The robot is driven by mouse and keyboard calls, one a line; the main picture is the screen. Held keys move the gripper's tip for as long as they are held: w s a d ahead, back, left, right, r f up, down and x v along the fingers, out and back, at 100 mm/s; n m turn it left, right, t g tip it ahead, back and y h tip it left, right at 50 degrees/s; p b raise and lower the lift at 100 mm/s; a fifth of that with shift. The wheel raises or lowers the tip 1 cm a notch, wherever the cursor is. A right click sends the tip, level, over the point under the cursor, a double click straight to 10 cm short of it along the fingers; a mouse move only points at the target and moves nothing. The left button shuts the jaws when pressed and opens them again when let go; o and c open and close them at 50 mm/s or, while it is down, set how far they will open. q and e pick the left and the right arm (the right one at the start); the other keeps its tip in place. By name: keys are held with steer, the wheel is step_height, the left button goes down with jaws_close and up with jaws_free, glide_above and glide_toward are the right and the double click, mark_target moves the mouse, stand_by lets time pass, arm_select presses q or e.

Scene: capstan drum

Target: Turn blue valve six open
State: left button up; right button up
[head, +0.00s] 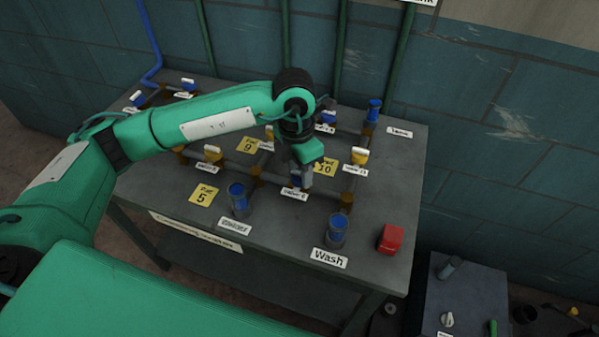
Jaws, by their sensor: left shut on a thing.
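My left gripper (300,174) reaches down over the middle of the grey table. It is shut on the blue valve (297,181) behind a small white label that seems to read "Valve 6". The gripper hides most of this valve and its handle, so I cannot tell how the handle is turned. The valve sits on a pipe run between brown fittings. My right gripper is not in view.
Yellow valves (359,156) (213,153) stand on the pipes either side. A red block (390,238) sits at the right edge of the table (395,185). Vertical green pipes rise behind.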

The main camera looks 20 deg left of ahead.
mark_target(296, 171)
arm_select(q)
steer(key=shift+w+r, duration=0.1)
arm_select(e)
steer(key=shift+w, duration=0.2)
arm_select(q)
steer(key=o, duration=1)
steer(key=shift+r, duration=0.5)
steer(key=r, duration=0.4)
steer(key=r+b, duration=0.1)
steer(key=r, duration=0.3)
steer(key=a+r, duration=0.1)
steer(key=r, duration=0.3)
steer(key=shift+w+r+b, duration=0.25)
steer(key=shift+r+b, duration=0.1)
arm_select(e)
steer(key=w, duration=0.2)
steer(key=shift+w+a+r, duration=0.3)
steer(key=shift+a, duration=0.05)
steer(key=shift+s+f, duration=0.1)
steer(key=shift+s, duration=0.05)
